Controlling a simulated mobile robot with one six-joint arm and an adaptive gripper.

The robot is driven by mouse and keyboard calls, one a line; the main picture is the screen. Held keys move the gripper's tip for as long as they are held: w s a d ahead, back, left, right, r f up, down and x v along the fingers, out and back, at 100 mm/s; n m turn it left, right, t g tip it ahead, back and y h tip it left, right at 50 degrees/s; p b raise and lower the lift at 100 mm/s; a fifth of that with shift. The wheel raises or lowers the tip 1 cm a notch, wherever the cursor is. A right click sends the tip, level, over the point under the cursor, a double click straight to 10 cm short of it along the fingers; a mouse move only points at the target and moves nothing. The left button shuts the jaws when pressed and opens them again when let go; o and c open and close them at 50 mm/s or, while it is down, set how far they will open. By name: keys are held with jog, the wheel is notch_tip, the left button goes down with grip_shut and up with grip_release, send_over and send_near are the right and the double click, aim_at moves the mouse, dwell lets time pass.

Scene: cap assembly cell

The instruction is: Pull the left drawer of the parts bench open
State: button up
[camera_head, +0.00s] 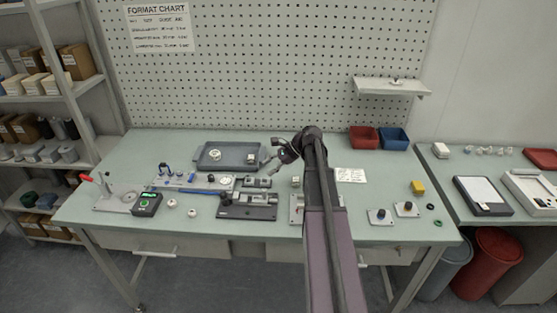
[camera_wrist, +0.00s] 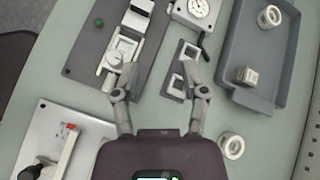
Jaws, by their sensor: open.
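The parts bench (camera_head: 110,215) has a green top. Its left drawer (camera_head: 200,245) is under the front edge, left of centre, and looks shut. A pale bar handle (camera_head: 155,252) is on the drawer front. My gripper (camera_head: 268,155) is above the bench top, near the grey tray, well behind and above the drawer. In the wrist view my gripper (camera_wrist: 160,82) has its fingers spread, with nothing held between them. The drawer is not in the wrist view.
A grey tray (camera_head: 205,165) holding small parts, a dark fixture (camera_head: 235,212) and a green-button box (camera_head: 147,204) crowd the bench top. The floor in front of the drawer looks clear.

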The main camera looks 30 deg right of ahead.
jog(key=s+a+f+n+g+h, duration=0.1)
jog(key=a+n, duration=0.1)
jog(key=a, duration=0.2)
jog(key=s+a+f+n+h, duration=0.1)
jog(key=s+a+n, duration=0.1)
jog(key=a, duration=0.2)
jog(key=s+a+f+n+g+h, duration=0.1)
jog(key=s+a+f+n, duration=0.1)
jog(key=a, duration=0.3)
jog(key=shift+f+n+g, duration=0.1)
jog(key=shift+n+g, duration=0.2)
jog(key=shift+n, duration=0.2)
jog(key=s+a+f+n+h, duration=0.1)
jog(key=a+n, duration=0.1)
jog(key=s+a+f+n+h, duration=0.1)
jog(key=s+a, duration=0.1)
jog(key=s+a+f+n+g+h+b, duration=0.1)
jog(key=s+a+n, duration=0.1)
jog(key=shift+a+n, duration=0.3)
jog(key=shift+a, duration=0.1)
jog(key=s+a+f+n+h+b, duration=0.1)
jog(key=s+a+f+n+b, duration=0.1)
jog(key=s+f+n, duration=0.1)
jog(key=shift+a+h, duration=0.3)
jog(key=s+a+f+n+h+b, duration=0.1)
jog(key=s+a+f+n+b, duration=0.1)
jog(key=f+b, duration=0.4)
jog(key=shift+s+f+n+g+h+b, duration=0.35)
jog(key=shift+s+n+b, duration=0.25)
jog(key=shift+s, duration=0.55)
